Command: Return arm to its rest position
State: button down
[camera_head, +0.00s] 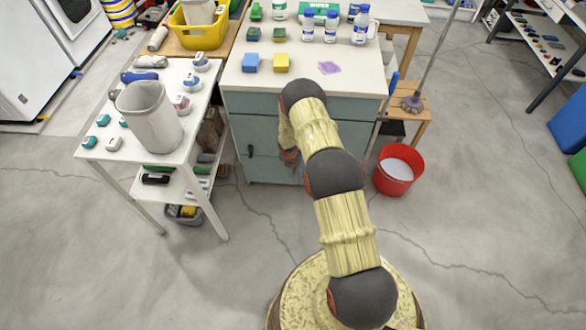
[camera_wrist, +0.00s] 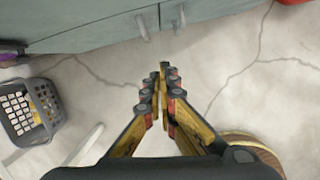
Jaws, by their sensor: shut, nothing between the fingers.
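My gripper (camera_wrist: 162,72) shows in the wrist view with its two fingers together and nothing between them. It points down over bare concrete floor, near the front of the grey-green cabinet (camera_wrist: 90,35). In the head view my arm reaches forward from my base and bends down at the cabinet (camera_head: 340,108). My gripper (camera_head: 290,158) is partly hidden there behind the arm, in front of the cabinet doors and below the counter top.
A white side table (camera_head: 95,152) with a grey bin (camera_head: 150,117) stands at the left. A red bucket (camera_head: 398,170) stands right of the cabinet. Blue and yellow sponges (camera_head: 281,62) and several bottles are on the counter. The floor at the right is largely clear.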

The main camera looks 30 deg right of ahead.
jog(key=shift+s+r, duration=0.1)
jog(key=shift+r, duration=0.35)
jog(key=shift+a, duration=0.1)
